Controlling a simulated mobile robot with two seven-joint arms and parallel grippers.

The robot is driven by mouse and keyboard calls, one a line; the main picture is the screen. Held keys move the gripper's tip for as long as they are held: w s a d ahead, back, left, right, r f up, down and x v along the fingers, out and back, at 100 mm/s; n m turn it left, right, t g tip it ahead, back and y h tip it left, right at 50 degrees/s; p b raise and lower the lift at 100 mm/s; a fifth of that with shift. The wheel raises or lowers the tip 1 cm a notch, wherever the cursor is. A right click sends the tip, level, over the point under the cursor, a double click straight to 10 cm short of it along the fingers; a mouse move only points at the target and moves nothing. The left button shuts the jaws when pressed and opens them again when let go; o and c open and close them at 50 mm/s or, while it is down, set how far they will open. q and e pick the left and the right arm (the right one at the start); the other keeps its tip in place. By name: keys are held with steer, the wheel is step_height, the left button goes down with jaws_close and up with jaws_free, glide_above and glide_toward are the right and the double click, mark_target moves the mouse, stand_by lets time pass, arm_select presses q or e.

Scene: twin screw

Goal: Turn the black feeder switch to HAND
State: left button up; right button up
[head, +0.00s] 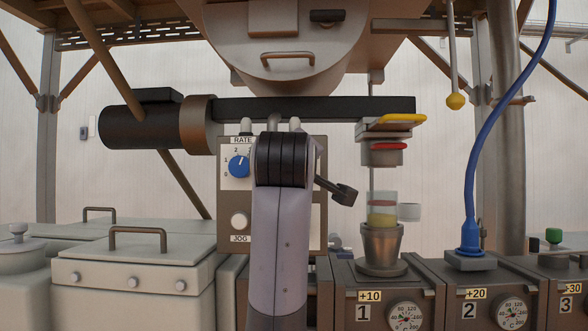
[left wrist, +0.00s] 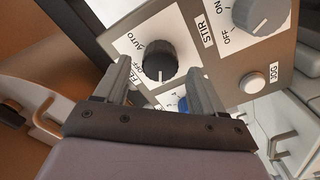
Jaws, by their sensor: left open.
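The black feeder switch (left wrist: 156,56) is a round ribbed knob on the grey control panel (left wrist: 222,77) in the left wrist view. Its white mark points down in that picture. The words OFF and AUTO show at its left; I cannot read HAND. My left gripper (left wrist: 158,66) is open, with one finger on either side of the knob in the picture and a small gap at each side. I cannot tell how deep the fingers reach. In the head view my left arm covers the feeder switch and the gripper's fingertips. My right gripper is in neither view.
The blue RATE knob (head: 238,166) and white JOG button (head: 239,221) are left of my arm on the panel. The grey STIR knob (left wrist: 262,12) is near the feeder switch. A metal cup (head: 382,248) stands right of the panel, and a blue hose (head: 480,145) hangs farther right.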

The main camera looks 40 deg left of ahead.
arm_select(q)
steer(key=b+v, duration=0.1)
steer(key=v, duration=0.4)
steer(key=shift+s, duration=0.15)
step_height(320, 180, down, 35)
steer(key=w+d+m+g+h, duration=0.2)
steer(key=m+g+h, duration=0.25)
steer(key=m, duration=0.45)
steer(key=s+d+f+m+g+h, duration=0.1)
steer(key=s+f+m, duration=0.1)
steer(key=s+f, duration=0.45)
steer(key=s+d+f+m+g+h, duration=0.1)
steer(key=s+f+m+g+h, duration=0.15)
steer(key=f, duration=0.75)
steer(key=s+d+f+m+g+h, duration=0.1)
steer(key=s+d+f+m+g, duration=0.1)
steer(key=s+f, duration=0.5)
steer(key=s+d+f+m+g+h, duration=0.1)
steer(key=s+d+f+m, duration=0.15)
steer(key=s, duration=0.95)
steer(key=w+d+f+t+h+p, duration=0.1)
steer(key=w+d+f+t+p, duration=0.1)
steer(key=w+f+t, duration=0.4)
steer(key=shift+f+m+h+p, duration=0.3)
steer(key=shift+f+h+p, duration=0.1)
steer(key=shift+f, duration=0.1)
